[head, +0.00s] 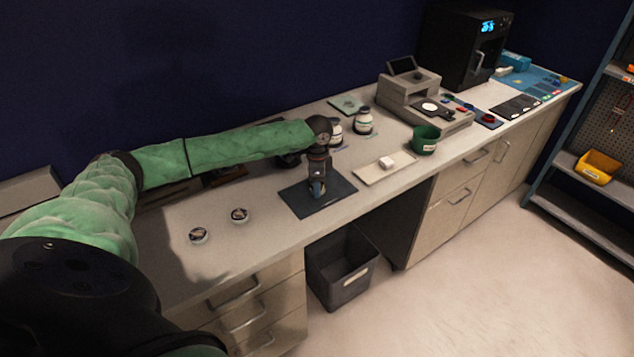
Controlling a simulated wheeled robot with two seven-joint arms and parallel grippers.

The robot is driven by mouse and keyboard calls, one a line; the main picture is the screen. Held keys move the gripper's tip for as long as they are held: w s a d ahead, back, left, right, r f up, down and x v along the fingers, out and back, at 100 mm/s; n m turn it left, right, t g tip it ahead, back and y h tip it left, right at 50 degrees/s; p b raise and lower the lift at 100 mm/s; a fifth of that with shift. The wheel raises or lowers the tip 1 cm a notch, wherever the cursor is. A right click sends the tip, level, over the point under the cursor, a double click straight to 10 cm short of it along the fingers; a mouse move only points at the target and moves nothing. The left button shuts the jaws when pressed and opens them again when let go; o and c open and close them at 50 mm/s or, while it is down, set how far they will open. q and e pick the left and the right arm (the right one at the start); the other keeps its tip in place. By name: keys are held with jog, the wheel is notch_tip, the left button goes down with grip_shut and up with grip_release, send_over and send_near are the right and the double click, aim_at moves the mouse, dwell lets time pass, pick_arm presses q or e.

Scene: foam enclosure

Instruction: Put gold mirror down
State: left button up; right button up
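My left arm reaches in from the left, and its gripper (317,188) points down at a dark square mat (335,197) on the counter. The fingertips are at or just above the mat; small size and shadow hide whether they are apart or shut, and whether they hold anything. I cannot make out a gold mirror for certain. Two small round items with pale rims, one at the left (198,235) and one nearer the mat (239,215), lie flat on the counter. My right gripper is not in view.
Beyond the mat are a pale tray (374,175) with a small white block, a green cup (425,139), white jars (363,121), a grey machine (408,98) and a black machine (466,48). A grey bin (342,268) stands below. The counter's front left is fairly clear.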

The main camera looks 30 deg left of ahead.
pick_arm(q)
jog(key=shift+o, duration=0.9)
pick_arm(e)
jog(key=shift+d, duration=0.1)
pick_arm(q)
jog(key=shift+r, duration=0.15)
jog(key=shift+r+b, duration=0.25)
jog(key=shift+b, duration=0.05)
notch_tip(320, 180, up, 12)
jog(key=b, duration=0.4)
jog(key=shift+f, duration=0.25)
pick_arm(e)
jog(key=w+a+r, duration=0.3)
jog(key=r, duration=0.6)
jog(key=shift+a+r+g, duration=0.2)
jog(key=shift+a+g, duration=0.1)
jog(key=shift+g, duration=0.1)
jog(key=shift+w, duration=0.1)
